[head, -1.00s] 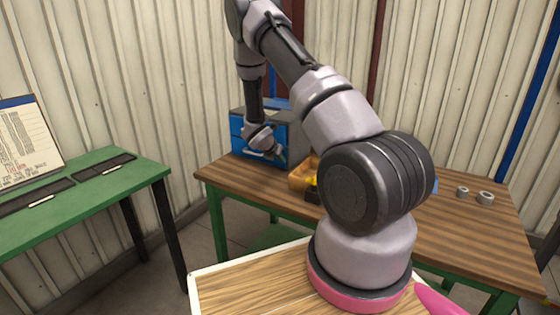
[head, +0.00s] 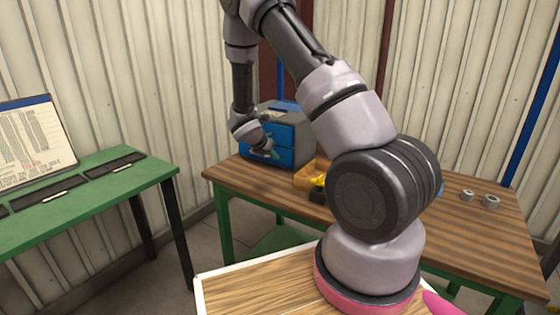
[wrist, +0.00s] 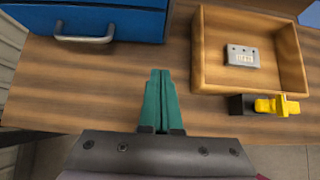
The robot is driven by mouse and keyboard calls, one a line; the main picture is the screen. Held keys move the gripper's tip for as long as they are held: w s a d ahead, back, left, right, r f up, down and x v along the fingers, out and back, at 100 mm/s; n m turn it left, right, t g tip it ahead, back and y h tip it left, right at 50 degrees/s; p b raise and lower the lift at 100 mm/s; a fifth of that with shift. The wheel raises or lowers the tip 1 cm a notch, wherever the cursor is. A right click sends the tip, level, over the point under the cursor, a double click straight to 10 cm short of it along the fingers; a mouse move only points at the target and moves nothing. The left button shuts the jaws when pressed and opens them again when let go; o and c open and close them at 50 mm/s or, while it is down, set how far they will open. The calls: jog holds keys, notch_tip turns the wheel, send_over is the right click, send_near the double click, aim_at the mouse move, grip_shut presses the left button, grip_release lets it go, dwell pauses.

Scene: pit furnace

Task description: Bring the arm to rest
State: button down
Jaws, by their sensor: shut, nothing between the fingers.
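My arm reaches over the wooden-topped workbench, bent at the elbow with its forearm hanging down. My gripper (head: 272,152) is in front of the blue cabinet (head: 296,149) in the head view. In the wrist view, my gripper's green fingers (wrist: 160,76) are pressed together with nothing between them, above the bare bench top (wrist: 75,110). The blue cabinet (wrist: 110,20) with its metal handle is beyond the fingers at the upper left, and the fingers appear clear of it.
A wooden tray (wrist: 198,50) holds a grey labelled block (wrist: 241,55). A yellow-and-black item (wrist: 275,105) lies beside the tray. Two grey metal rings (head: 467,196) (head: 491,201) are at the bench's right.

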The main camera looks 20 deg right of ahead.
jog(key=s+d+r+m+g+y, duration=0.1)
jog(key=s+r+m, duration=0.65)
jog(key=r, duration=0.35)
jog(key=s+d+r+m+g+y, duration=0.1)
jog(key=s+r+m, duration=0.6)
jog(key=r, duration=0.4)
jog(key=s+a+r+m+t+y, duration=0.2)
jog(key=s+a+r+m, duration=0.3)
jog(key=s, duration=0.4)
jog(key=s+a+r+m+t+y, duration=0.2)
jog(key=s+a+r+m+y, duration=0.3)
jog(key=s+r+m, duration=0.3)
jog(key=shift+s+a+r+m, duration=0.15)
jog(key=shift+s+m, duration=0.8)
jog(key=shift+s, duration=0.1)
